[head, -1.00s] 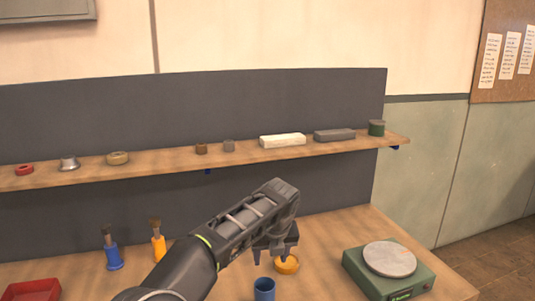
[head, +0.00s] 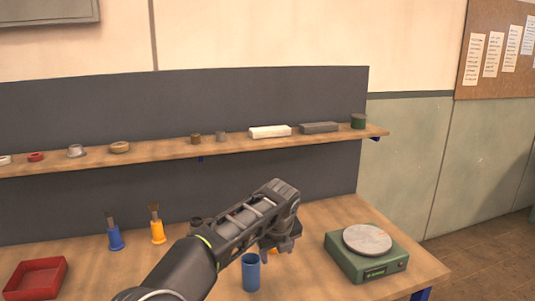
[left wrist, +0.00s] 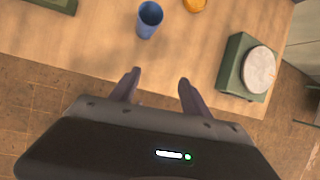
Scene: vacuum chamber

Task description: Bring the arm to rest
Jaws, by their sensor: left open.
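My left arm reaches in from the lower left of the head view. Its gripper (head: 282,250) is open, with its jaws pointing down above the front part of the workbench. In the left wrist view the two fingers (left wrist: 159,78) stand apart with nothing between them. A blue cup (head: 251,272) stands upright close to the gripper; it also shows in the left wrist view (left wrist: 149,20), beyond the fingers and apart from them. A yellow-orange round piece (left wrist: 194,4) lies past the cup, mostly hidden by the gripper in the head view. My right gripper is not in view.
A green scale (head: 372,262) with a round plate stands right of the gripper. A red tray (head: 36,278), a blue brush holder (head: 115,239) and a yellow one (head: 157,232) are at left. Small parts and blocks line the shelf (head: 225,145). Floor lies before the bench's front edge.

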